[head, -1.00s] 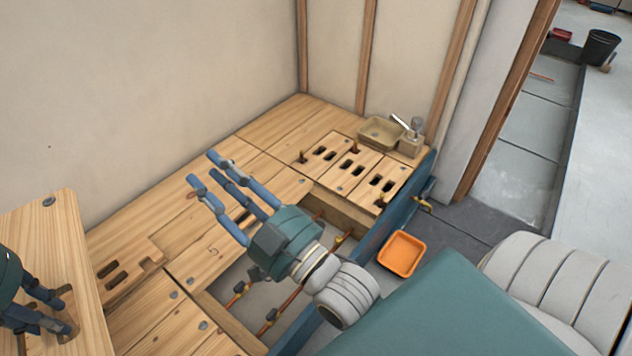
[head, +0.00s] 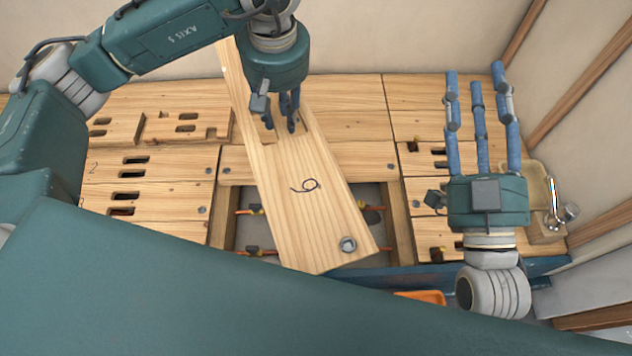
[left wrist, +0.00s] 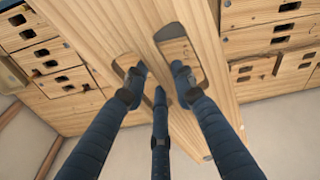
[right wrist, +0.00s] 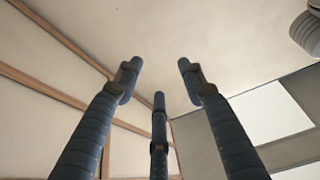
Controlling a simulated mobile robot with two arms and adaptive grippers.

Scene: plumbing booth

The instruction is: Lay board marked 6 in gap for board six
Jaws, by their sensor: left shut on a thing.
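The board marked 6 (head: 318,205) is a long pale plank with a dark digit, a round metal fastener near its near end and slots. My left gripper (head: 288,125) is shut on it at the slots and holds it tilted across the gap. The fingers at the slots also show in the left wrist view (left wrist: 160,85). The gap (head: 262,215) is an opening in the wooden floor with copper pipes inside; the board hides its middle. My right gripper (head: 480,95) has its fingers spread and is empty, upright over the boards at the right.
Laid boards with slots (head: 150,190) lie left of the gap, and more (head: 425,200) lie to the right. A tan basin (head: 538,185) and a metal fitting (head: 568,212) stand at the far right. An orange tray (head: 422,297) is low in front. A wall rises behind.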

